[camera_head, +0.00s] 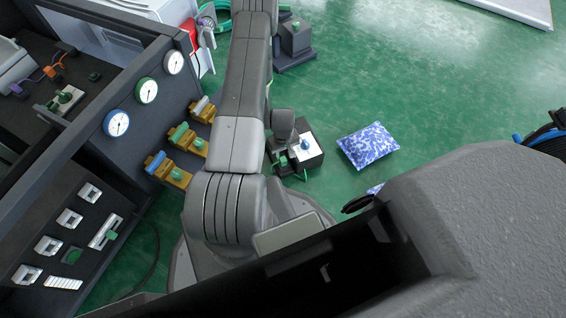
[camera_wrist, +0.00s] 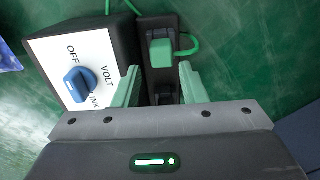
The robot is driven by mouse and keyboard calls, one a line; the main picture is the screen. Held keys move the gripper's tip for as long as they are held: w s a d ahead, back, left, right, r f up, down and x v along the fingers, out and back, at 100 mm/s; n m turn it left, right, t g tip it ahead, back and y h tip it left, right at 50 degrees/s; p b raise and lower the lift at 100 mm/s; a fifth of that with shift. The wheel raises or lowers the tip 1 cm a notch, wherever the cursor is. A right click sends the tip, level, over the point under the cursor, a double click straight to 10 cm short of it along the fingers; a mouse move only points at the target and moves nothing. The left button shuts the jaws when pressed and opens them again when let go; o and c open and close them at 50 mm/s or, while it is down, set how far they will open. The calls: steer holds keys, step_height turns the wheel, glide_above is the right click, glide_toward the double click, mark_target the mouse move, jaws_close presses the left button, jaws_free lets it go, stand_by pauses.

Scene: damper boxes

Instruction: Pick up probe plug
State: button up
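The probe plug (camera_wrist: 161,52) is a green block seated in a dark holder (camera_wrist: 158,25) in the wrist view, with a green cable at its right. My gripper (camera_wrist: 159,72) is open, with its two pale green fingers spread to either side of the line to the plug. The plug shows just beyond the fingertips and no contact shows. The holder is on the side of a dark meter box (camera_wrist: 120,38) with a white face and a blue knob (camera_wrist: 80,82), marked OFF and VOLT. In the head view, the meter box (camera_head: 312,158) is partly hidden by my arm.
A blue-and-white patterned bag (camera_head: 368,146) lies on the green floor right of the meter box. A dark bench with round gauges (camera_head: 147,91) and colored levers (camera_head: 179,134) stands at the left. A dark block (camera_head: 295,38) stands behind. The floor at upper right is mostly clear.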

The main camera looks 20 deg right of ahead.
mark_target(283, 159)
steer(key=shift+a+f+b, duration=0.15)
steer(key=shift+f+b, duration=1.2)
steer(key=shift+f, duration=1.85)
steer(key=shift+c, duration=0.2)
steer(key=shift+r, duration=0.1)
jaws_close()
